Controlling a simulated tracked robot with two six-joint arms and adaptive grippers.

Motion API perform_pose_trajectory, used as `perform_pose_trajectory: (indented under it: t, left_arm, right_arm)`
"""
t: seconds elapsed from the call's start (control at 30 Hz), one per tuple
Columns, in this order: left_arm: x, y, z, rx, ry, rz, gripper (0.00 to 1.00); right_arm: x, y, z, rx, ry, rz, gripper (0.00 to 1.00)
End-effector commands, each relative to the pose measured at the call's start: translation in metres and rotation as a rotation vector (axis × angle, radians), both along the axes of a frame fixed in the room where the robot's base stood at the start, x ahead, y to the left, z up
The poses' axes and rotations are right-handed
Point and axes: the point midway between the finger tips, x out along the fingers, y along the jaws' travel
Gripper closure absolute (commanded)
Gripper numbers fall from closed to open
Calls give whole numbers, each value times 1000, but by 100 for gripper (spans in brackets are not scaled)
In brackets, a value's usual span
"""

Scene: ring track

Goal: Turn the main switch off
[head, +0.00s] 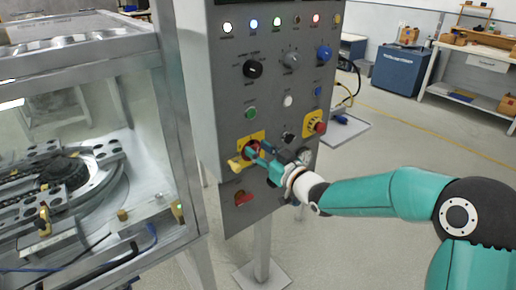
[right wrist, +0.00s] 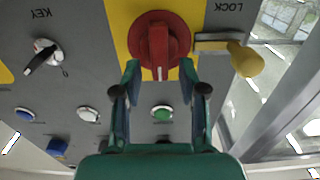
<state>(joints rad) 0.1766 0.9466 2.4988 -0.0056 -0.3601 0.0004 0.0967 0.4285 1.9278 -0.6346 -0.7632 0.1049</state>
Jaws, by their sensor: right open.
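The main switch is a red rotary knob (right wrist: 158,38) on a yellow plate (right wrist: 120,18) in the right wrist view. Its raised grip bar points down the picture, toward my gripper. In the head view the red knob (head: 252,148) shows on the grey panel, partly hidden by my fingers. My right gripper (right wrist: 160,75) is open, with one fingertip at each side of the knob's lower edge. I cannot tell whether they touch it. It shows in the head view too (head: 257,155). A yellow lock piece (right wrist: 243,58) sits beside the knob. My left gripper is out of view.
The grey control panel (head: 225,85) carries several lamps, buttons and knobs. A key switch (right wrist: 45,55) is near the main switch. Another red knob on a yellow plate (head: 314,124) is to the right, and a red handle (head: 243,198) is below. A glazed machine enclosure (head: 160,100) stands left.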

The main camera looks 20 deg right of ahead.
Motion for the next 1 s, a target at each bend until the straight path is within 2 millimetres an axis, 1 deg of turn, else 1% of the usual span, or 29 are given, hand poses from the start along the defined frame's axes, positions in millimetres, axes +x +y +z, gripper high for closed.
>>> perform_pose_trajectory:
  t: [0.1,0.33,0.37,0.5,0.57,0.6,0.67,0.83,1.0]
  left_arm:
    - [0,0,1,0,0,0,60]
    - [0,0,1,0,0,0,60]
    - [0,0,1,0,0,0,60]
    - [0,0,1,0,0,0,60]
    - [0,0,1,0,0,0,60]
    - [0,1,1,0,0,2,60]
    - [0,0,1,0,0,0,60]
    - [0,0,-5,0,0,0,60]
    - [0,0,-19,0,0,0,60]
  right_arm:
    - [4,2,0,0,0,1,58]
    - [5,2,0,0,0,0,58]
    - [5,2,0,0,0,0,60]
    - [5,2,0,0,0,0,83]
    - [5,2,0,0,1,0,93]
    - [4,7,0,1,1,2,98]
    - [4,3,-1,0,1,-1,100]
    - [3,1,-4,-17,-1,-1,100]
    - [3,2,-9,-68,-15,0,100]
